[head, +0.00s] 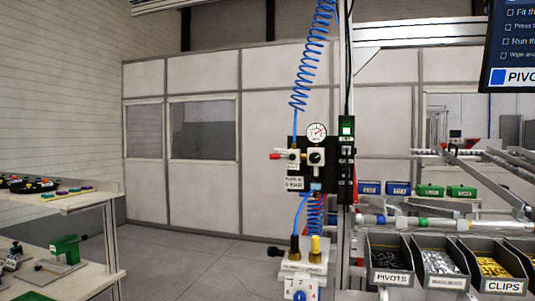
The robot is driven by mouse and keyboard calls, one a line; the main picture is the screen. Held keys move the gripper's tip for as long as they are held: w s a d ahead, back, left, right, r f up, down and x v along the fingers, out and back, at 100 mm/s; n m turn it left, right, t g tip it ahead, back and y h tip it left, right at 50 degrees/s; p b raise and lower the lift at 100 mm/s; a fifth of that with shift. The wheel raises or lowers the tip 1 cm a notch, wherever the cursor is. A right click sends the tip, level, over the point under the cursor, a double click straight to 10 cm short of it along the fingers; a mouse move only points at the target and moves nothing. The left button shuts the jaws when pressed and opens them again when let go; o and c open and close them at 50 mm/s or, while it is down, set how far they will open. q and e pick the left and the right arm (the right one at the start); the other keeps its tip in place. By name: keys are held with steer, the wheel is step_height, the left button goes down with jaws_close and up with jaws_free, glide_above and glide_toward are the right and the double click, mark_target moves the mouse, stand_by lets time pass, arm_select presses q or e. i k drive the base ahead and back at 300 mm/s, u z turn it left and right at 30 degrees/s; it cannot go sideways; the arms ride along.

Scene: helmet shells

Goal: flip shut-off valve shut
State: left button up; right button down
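The likely shut-off valve is a small fitting with a red handle (275,156), on the left side of a black panel with a round pressure gauge (317,131). The handle points left, about level. A white label (294,183) sits below it; its text is too small to read surely. A blue coiled air hose (311,55) comes down from above to the panel. Neither of my grippers is in view.
A white unit with a blue dial (300,293) stands below the panel. Bins (389,262) of small parts are at the right, with a rack behind. A workbench (60,203) is at the left. The floor (190,262) between is clear.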

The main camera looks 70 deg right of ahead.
mark_target(275, 156)
steer(key=z, duration=0.85)
steer(key=i, duration=1)
steer(key=z, duration=0.9)
